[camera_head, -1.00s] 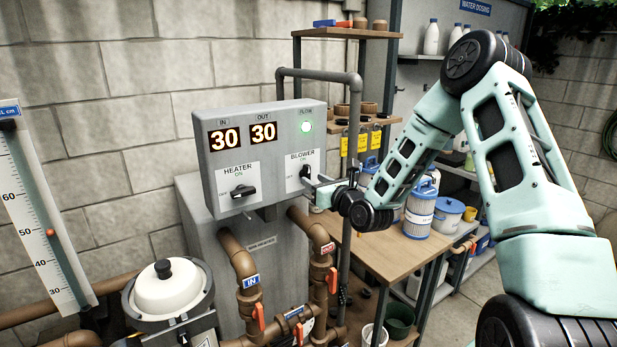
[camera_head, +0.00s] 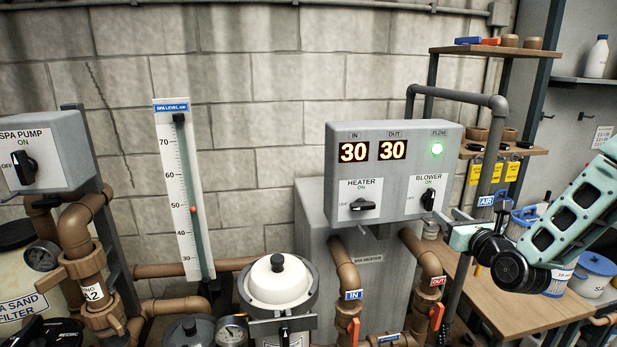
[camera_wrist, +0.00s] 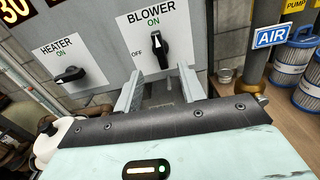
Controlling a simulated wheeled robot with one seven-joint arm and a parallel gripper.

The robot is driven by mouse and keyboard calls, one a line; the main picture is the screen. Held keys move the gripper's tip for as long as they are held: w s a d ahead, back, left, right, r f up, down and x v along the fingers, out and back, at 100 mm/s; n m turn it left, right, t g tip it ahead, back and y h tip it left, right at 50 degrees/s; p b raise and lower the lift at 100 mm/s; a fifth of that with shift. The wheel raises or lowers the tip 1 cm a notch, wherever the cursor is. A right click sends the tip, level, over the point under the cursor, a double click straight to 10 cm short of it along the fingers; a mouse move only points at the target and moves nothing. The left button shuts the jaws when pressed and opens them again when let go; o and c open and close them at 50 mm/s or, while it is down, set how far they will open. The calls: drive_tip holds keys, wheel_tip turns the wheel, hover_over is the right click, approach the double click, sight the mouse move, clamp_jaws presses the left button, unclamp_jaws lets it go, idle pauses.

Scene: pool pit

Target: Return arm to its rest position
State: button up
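My gripper (camera_head: 456,216) is just to the lower right of the blower knob (camera_head: 428,199), with the arm stretched in from the right. In the wrist view my gripper (camera_wrist: 160,84) shows two fingers spread apart with nothing held between them. The black blower knob (camera_wrist: 161,45) stands upright, pointing at ON, beyond the fingertips and apart from them. The heater knob (camera_head: 362,205) lies sideways, its end toward the OFF side; it also shows in the wrist view (camera_wrist: 69,75).
The grey control box (camera_head: 470,135) shows 30 and 30 and a green flow light. A grey vertical pipe (camera_head: 487,165) and a wooden bench (camera_head: 510,302) with filter cartridges are near my arm. Brown pipes (camera_head: 345,275) run below the box.

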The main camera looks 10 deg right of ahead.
drive_tip(key=s+a+f+n+g+y+b, duration=0.1)
drive_tip(key=s+a+f+n+g, duration=0.15)
drive_tip(key=a+n, duration=0.5)
drive_tip(key=s+a+f+n+g+y+b, duration=0.1)
drive_tip(key=s+a+f+n+g+b, duration=0.1)
drive_tip(key=s+a+n+g, duration=0.4)
drive_tip(key=s+a+f+n+g+y+b, duration=0.1)
drive_tip(key=a+f+n+g, duration=0.15)
drive_tip(key=a+n, duration=0.65)
drive_tip(key=s+a+n+g+h+b, duration=0.1)
drive_tip(key=s+a+n+g+b, duration=0.1)
drive_tip(key=s+n, duration=0.8)
drive_tip(key=s+a+n+g+h+b, duration=0.2)
drive_tip(key=s+a+n+g, duration=0.2)
drive_tip(key=s+n, duration=0.7)
drive_tip(key=s+g, duration=0.1)
drive_tip(key=s, duration=0.4)
drive_tip(key=shift+s+a+f, duration=0.15)
drive_tip(key=shift+s+f, duration=0.05)
drive_tip(key=shift+s, duration=0.2)
